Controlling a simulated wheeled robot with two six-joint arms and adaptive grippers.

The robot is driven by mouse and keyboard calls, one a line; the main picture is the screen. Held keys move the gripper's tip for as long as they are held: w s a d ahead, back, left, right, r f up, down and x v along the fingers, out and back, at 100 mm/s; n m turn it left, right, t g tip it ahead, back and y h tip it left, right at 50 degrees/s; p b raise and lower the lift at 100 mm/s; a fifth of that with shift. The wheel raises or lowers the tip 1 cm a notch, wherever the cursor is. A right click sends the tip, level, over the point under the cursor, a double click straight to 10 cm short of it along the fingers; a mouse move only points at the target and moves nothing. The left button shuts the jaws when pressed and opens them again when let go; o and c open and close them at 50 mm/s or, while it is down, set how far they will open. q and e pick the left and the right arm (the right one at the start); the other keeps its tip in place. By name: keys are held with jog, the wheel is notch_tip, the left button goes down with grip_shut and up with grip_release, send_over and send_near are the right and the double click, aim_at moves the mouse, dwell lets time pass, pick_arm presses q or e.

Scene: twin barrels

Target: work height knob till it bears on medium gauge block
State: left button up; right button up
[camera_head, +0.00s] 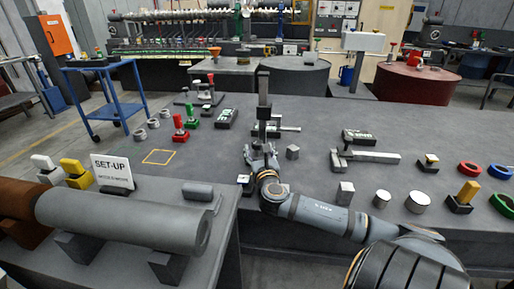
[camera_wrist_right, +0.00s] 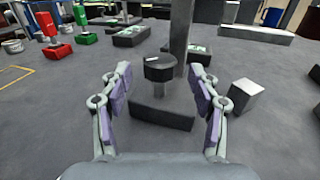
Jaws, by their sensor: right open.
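The height knob (camera_wrist_right: 160,68) is a dark round knob with a light mark on its top. It stands on a short stem above a dark block-shaped base (camera_wrist_right: 162,114), in front of a tall dark column (camera_wrist_right: 181,30). The column (camera_head: 263,90) also rises in the head view. My right gripper (camera_wrist_right: 160,92) is open, with its purple-padded fingers apart on either side of the knob and not visibly touching it. It also shows in the head view (camera_head: 260,152). A grey gauge block (camera_wrist_right: 237,97) stands just right of the gripper; I cannot tell whether it is the medium one. My left gripper is out of view.
Red (camera_head: 180,130) and green (camera_head: 190,117) stamps stand left. The bench between stamps and gripper is mostly clear.

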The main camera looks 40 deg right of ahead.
aim_at(258, 147)
jog(key=shift+b+x, duration=0.3)
jog(key=shift+x, duration=1.55)
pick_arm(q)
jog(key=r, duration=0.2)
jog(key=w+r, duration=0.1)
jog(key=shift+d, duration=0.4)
pick_arm(e)
jog(key=shift+r, duration=0.1)
jog(key=shift+c, duration=0.5)
